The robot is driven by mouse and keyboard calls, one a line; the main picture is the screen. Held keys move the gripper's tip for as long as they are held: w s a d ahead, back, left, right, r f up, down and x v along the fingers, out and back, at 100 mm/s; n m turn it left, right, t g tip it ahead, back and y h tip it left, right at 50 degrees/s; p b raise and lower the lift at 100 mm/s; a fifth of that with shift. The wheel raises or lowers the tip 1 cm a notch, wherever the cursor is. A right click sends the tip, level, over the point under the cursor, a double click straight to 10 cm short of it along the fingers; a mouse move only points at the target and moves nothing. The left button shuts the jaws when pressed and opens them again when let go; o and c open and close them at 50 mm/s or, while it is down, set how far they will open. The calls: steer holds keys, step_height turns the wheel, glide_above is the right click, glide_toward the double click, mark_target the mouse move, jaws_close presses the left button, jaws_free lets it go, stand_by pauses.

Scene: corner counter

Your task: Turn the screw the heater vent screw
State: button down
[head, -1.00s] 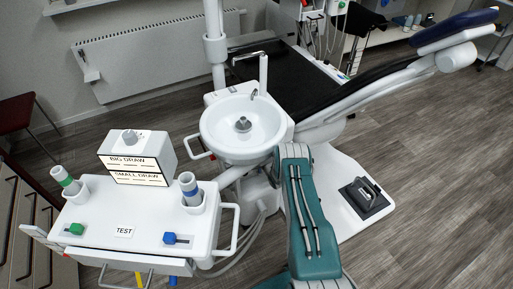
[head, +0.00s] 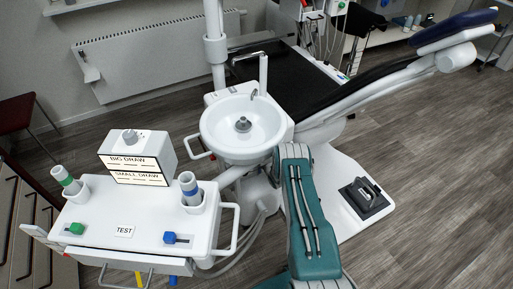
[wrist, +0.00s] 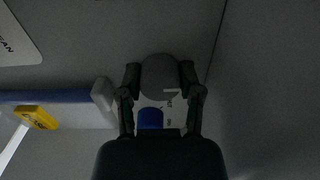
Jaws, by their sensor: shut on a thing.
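In the wrist view my gripper (wrist: 160,82) has its two dark fingers on either side of a grey rounded knob (wrist: 160,70), and it is shut on it. The knob seems to be the vent screw, but the picture is dark. Just below the knob, between the fingers, is a white label (wrist: 172,105) with small print and a blue patch (wrist: 150,118). In the head view the white heater (head: 160,55) hangs on the back wall, with a small white fitting (head: 89,72) at its left end. My gripper does not show in the head view.
In the wrist view a blue bar (wrist: 45,97) and a yellow tag (wrist: 36,117) lie to the left, with a white card (wrist: 15,40) above.

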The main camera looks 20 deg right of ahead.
steer(key=shift+s+f, duration=0.1)
steer(key=shift+f, duration=0.1)
steer(key=c, duration=0.5)
jaws_free()
steer(key=shift+c, duration=0.2)
steer(key=s, duration=1.1)
steer(key=shift+s+d, duration=0.2)
steer(key=shift+s, duration=0.2)
